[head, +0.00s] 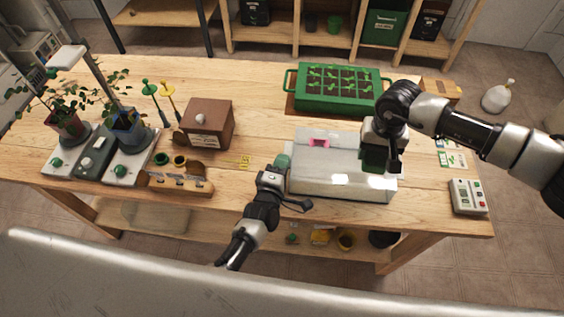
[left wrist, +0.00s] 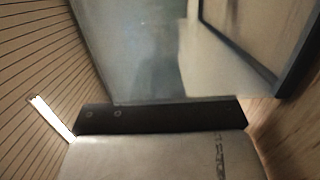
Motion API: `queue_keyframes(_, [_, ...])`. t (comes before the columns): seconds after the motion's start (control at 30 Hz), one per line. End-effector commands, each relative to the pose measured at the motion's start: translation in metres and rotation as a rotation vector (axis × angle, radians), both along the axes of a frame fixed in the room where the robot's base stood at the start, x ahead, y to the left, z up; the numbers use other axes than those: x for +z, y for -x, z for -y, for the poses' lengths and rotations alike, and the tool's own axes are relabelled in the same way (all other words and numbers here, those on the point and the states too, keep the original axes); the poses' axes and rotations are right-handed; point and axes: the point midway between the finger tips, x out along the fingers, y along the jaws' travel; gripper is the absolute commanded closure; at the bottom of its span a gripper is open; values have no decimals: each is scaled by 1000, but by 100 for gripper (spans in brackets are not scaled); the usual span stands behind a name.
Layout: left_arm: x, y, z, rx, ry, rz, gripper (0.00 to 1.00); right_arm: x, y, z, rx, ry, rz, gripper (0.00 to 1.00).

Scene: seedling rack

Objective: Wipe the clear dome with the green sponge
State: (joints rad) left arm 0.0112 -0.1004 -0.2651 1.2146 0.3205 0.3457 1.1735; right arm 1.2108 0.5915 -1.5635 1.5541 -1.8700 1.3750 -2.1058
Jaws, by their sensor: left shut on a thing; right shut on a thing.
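The clear dome (head: 345,186) is a box-shaped see-through cover standing on the front right of the wooden table. My left gripper (head: 281,166) is at its left end, shut on its edge, where a small grey-green part shows; the exact hold is hard to see. In the left wrist view the clear panel (left wrist: 140,60) fills the space ahead of the gripper. My right gripper (head: 379,146) points down over the dome's right part, shut on the dark green sponge (head: 374,160). The sponge is at the dome's top; I cannot tell whether it touches.
A pink item (head: 319,142) shows at the dome's back. Behind is a green seedling tray (head: 343,105). A brown box (head: 207,125) and a wooden tool rack (head: 177,185) stand to the left. A white device (head: 467,197) lies at the right front. Potted plants are far left.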

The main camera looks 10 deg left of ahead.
Motion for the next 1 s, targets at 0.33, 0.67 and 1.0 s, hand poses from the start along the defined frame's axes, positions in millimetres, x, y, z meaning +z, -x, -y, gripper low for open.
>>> queue_keyframes(0.33, [0, 0, 0, 0, 0, -1, 61, 0, 0, 0, 0, 0, 1, 62])
queue_keyframes(0.67, [-2, 9, -2, 0, 0, -3, 61, 0, 0, 0, 0, 0, 1, 62])
queue_keyframes(1.0, [-2, 76, -12, 0, -1, -4, 61, 0, 0, 0, 0, 0, 1, 62])
